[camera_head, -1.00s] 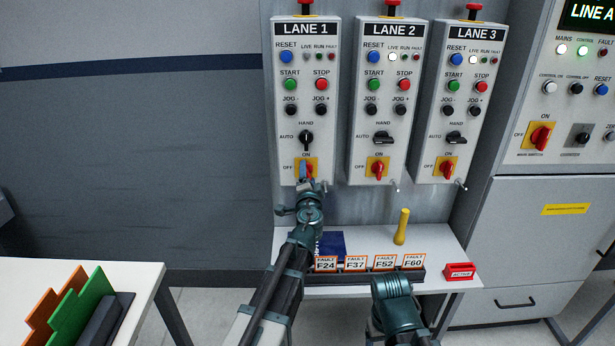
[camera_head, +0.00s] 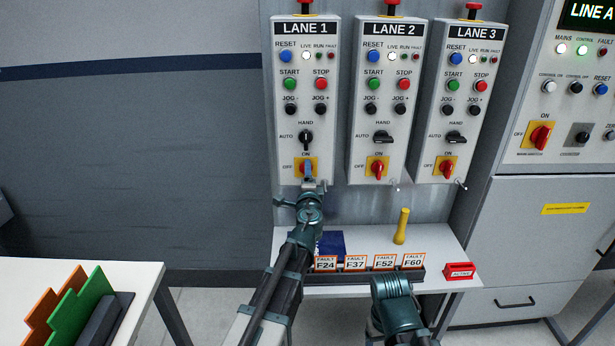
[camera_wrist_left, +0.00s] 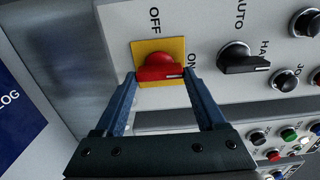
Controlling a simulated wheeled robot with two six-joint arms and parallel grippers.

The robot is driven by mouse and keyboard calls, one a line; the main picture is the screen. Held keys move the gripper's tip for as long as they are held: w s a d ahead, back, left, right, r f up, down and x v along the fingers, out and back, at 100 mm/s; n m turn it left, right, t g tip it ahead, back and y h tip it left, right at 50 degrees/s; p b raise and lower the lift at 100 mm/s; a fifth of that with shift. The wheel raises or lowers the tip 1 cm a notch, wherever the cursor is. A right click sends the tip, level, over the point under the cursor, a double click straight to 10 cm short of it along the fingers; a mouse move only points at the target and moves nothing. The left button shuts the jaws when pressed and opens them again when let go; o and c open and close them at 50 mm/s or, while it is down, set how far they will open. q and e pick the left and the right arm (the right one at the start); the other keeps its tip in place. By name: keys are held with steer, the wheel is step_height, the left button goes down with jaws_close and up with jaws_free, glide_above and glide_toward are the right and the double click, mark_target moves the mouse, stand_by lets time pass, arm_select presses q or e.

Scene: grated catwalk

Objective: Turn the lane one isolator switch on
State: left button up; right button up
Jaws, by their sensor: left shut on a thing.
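The lane one isolator switch (camera_head: 313,166) is a red rotary handle on a yellow plate at the bottom of the LANE 1 box (camera_head: 303,110). The left wrist view shows its red handle (camera_wrist_left: 160,70) with the white mark pointing towards ON. My left gripper (camera_head: 308,170) reaches up to it from below. Its two blue fingers (camera_wrist_left: 160,77) are on either side of the handle and shut on it. In the head view the fingers cover part of the handle. My right arm shows at the bottom; its fingertips are not seen.
LANE 2 (camera_head: 381,110) and LANE 3 (camera_head: 458,105) boxes with like switches stand to the right. Below is a shelf (camera_head: 350,240) with fault cards (camera_head: 355,263), a yellow-handled tool (camera_head: 402,226) and a red ACTIVE holder (camera_head: 459,271). A white table (camera_head: 130,275) is at left.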

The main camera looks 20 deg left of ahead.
arm_select(q)
steer(key=shift+s, duration=0.1)
steer(key=o, duration=1.3)
